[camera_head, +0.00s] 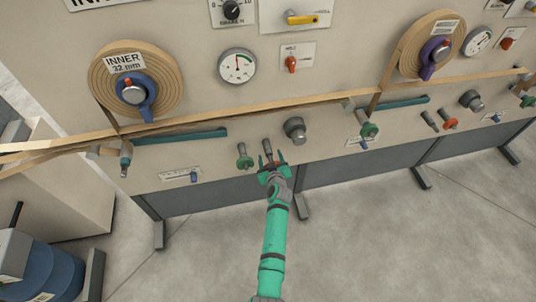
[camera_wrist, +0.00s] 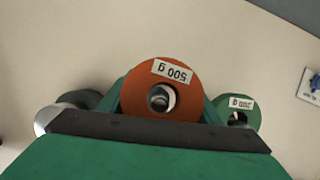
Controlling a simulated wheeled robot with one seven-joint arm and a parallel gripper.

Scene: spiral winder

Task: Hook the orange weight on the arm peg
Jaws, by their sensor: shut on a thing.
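The orange weight, marked 500 g, shows in the wrist view (camera_wrist: 150,101) as a round disc with a grey round end at its central hole. My gripper (camera_head: 271,161) is shut on it, with fingers on both sides; the dark gripper edge hides its lower part. In the head view my gripper mostly hides the weight at the panel, beside a green weight (camera_head: 244,161). That green weight, marked 200 g, is at right in the wrist view (camera_wrist: 236,112). The teal arm (camera_head: 180,137) is left of my gripper, with a small fitting (camera_head: 125,160) below its left end.
A grey knob (camera_head: 295,129) sits close right of my gripper. A tan strip (camera_head: 245,112) crosses the panel above. Farther right, another station has a teal arm (camera_head: 405,103), a green weight (camera_head: 369,131) and an orange weight (camera_head: 450,123). Floor in front is clear.

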